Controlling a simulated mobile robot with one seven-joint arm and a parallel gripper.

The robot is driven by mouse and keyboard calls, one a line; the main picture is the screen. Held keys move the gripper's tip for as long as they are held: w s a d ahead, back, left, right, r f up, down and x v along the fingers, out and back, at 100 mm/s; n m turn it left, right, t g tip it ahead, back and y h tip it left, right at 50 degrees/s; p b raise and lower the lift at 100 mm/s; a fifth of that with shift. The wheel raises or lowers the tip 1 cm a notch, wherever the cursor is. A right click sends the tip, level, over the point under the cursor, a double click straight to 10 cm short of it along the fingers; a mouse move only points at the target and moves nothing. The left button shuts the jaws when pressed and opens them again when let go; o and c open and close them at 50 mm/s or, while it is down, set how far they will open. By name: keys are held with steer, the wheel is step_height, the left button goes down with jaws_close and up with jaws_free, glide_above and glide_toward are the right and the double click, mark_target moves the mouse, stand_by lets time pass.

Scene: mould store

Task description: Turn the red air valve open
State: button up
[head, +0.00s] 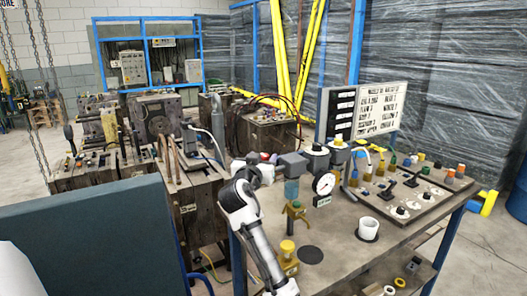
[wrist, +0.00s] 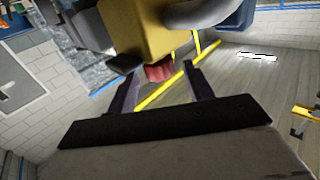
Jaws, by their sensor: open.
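In the wrist view a small red knob (wrist: 160,73), which I take for the red air valve, shows below a yellow block (wrist: 150,30). My gripper (wrist: 161,84) is open, with one dark finger on each side of the red knob. I see no clear contact, and how deep the knob sits between the fingers is hard to tell. In the head view a small red part (head: 269,157) shows at the end of my white arm, at the back left of the bench. My fingers are not clear there.
The bench (head: 340,240) carries a pressure gauge (head: 323,183), a white cup (head: 368,228), a yellow-based fitting (head: 287,257) and a control panel (head: 410,195) with levers and knobs. A sign board (head: 362,110) stands behind. Heavy mould blocks (head: 195,205) crowd the left.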

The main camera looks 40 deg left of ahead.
steer(key=shift+x, duration=1.2)
steer(key=shift+c, duration=0.4)
steer(key=c, duration=0.9)
steer(key=shift+o, duration=0.2)
